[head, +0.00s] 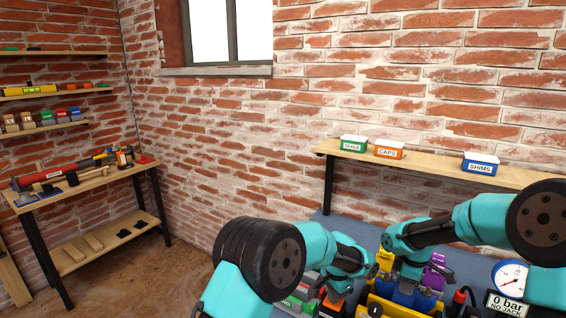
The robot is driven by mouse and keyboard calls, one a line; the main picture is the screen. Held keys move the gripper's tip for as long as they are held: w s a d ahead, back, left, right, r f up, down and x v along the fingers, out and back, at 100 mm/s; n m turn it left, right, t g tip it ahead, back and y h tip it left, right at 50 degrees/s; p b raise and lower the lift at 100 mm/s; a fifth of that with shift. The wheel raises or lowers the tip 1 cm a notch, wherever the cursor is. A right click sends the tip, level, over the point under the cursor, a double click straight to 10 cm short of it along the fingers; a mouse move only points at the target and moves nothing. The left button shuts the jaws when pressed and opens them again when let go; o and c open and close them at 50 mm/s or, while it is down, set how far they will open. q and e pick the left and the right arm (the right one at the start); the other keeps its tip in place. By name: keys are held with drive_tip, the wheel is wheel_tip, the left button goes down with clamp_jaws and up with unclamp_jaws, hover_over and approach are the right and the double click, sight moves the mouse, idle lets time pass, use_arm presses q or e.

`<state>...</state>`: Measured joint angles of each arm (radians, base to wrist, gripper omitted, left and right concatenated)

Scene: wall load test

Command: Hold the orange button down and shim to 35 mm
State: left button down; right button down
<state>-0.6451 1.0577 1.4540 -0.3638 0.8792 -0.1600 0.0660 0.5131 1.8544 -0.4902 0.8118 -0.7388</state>
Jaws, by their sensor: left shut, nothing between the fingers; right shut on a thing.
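My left gripper (338,288) points down at the lower middle, shut and empty, beside or over an orange part (331,306). I cannot tell whether this part is the orange button or whether the gripper touches it. My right gripper (408,284) points down over a yellow fixture (385,308). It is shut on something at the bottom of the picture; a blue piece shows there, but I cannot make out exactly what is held. A round gauge (510,277) and a display (507,304) reading "0 bar NO JACK" stand at the lower right.
A yellow block (385,259) and a purple block (434,272) stand close around my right gripper. A wall shelf (440,170) carries boxes labelled SEALS (353,144), CAPS (389,150) and SHIMS (480,164). A side bench (98,181) with tools stands at the left.

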drive_tip(key=shift+f, duration=0.9)
drive_tip(key=c, duration=0.5)
unclamp_jaws()
idle(0.5)
drive_tip(key=shift+r, duration=0.1)
drive_tip(key=shift+r, duration=3.9)
use_arm(q)
wheel_tip(320, 180, up, 9)
idle(0.8)
